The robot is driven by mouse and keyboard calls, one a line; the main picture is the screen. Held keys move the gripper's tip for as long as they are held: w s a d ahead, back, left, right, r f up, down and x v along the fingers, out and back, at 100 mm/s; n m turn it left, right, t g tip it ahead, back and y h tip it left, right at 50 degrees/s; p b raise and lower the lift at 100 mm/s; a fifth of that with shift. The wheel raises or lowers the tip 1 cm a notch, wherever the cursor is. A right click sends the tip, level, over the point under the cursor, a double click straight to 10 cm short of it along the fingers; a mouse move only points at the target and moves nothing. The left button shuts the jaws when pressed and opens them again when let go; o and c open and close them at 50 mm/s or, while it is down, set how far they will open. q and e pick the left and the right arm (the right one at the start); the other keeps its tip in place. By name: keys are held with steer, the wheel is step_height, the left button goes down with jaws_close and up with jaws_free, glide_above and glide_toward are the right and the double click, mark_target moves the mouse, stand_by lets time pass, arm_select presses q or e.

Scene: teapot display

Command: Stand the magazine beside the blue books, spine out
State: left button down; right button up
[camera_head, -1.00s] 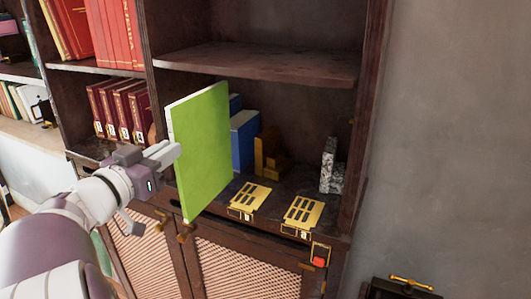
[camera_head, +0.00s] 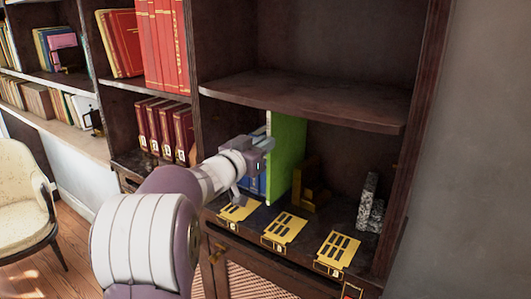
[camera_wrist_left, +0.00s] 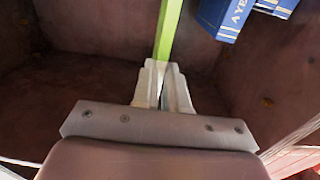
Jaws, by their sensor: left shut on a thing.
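My left gripper (camera_head: 268,143) is shut on the green magazine (camera_head: 287,155). It holds the magazine upright inside the lower compartment of the dark wooden bookcase. In the left wrist view the gripper (camera_wrist_left: 164,88) pinches the edge of the magazine (camera_wrist_left: 168,30). The blue books (camera_head: 256,184) are mostly hidden behind my gripper and the magazine in the head view. In the left wrist view the blue books (camera_wrist_left: 222,18) stand to the right of the magazine, with a gap between. I cannot tell whether the magazine touches the shelf. My right gripper is not in view.
A brown wooden block-like bookend (camera_head: 309,188) stands right of the magazine, and a speckled stone bookend (camera_head: 370,203) farther right. Several yellow plates (camera_head: 283,229) lie along the shelf front. Red books (camera_head: 165,130) fill the compartment to the left. A shelf board (camera_head: 310,98) is above.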

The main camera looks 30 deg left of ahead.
mark_target(269, 155)
arm_select(q)
steer(key=f, duration=0.2)
steer(key=w+f, duration=0.1)
steer(key=shift+f+p, duration=0.35)
steer(key=shift+f, duration=0.05)
steer(key=c, duration=1.2)
jaws_free()
steer(key=shift+d, duration=0.1)
steer(key=shift+o, duration=0.2)
steer(key=shift+r, duration=0.1)
